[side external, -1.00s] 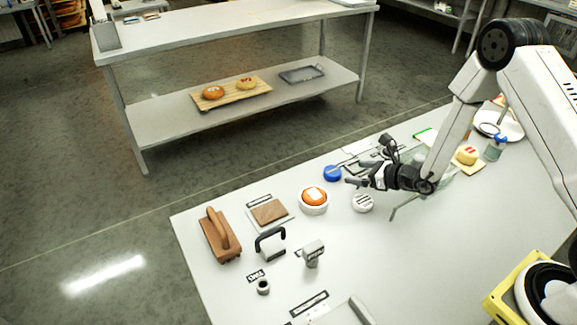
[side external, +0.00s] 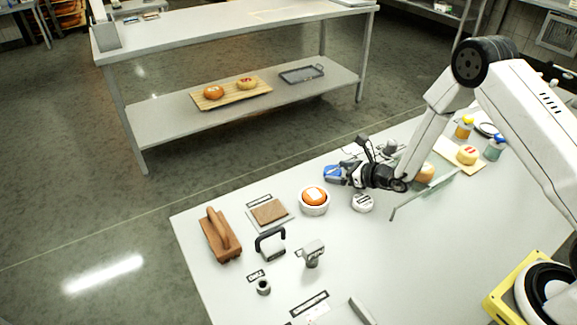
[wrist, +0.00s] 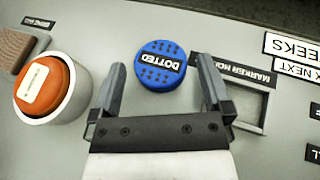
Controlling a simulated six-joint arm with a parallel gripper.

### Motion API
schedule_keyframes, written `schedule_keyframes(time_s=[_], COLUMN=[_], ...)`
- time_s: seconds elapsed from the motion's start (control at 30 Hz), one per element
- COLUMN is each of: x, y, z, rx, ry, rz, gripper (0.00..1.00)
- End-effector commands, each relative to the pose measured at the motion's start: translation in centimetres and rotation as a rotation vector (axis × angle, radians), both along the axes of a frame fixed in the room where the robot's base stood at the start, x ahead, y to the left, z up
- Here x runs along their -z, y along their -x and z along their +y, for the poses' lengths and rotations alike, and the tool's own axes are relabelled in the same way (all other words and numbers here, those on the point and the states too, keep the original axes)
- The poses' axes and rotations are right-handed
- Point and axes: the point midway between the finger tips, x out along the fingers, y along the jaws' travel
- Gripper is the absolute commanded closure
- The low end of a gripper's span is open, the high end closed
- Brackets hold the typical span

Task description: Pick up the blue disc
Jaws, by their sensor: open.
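The blue disc (wrist: 160,66) lies flat on the table, with a black label reading "DOTTED" and dark dots on its top. In the side external view the blue disc (side external: 333,173) is partly covered by my gripper (side external: 345,172). In the wrist view my gripper (wrist: 160,84) is open, its two fingers apart. I cannot tell the fingers' height over the table.
An orange wheel (wrist: 44,86) in a white bowl (wrist: 72,108) stands left of my gripper. A marker holder frame (wrist: 252,104) lies by the right finger. A white round piece (side external: 362,203) is near the gripper in the side view.

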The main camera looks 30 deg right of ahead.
Motion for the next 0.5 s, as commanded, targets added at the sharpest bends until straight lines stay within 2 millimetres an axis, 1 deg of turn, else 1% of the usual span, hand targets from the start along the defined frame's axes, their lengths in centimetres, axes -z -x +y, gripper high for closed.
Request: schedule_keyframes(time_s=[0.1,0.2,0.5], x=[0.37,0.49,0.52], y=[-0.78,-1.11,-1.15], z=[0.34,0.46,0.48], rx=[0.000,0.000,0.000], ry=[0.000,-0.001,-0.001], rz=[-0.001,0.000,0.000], gripper=[0.00,0.00,0.00])
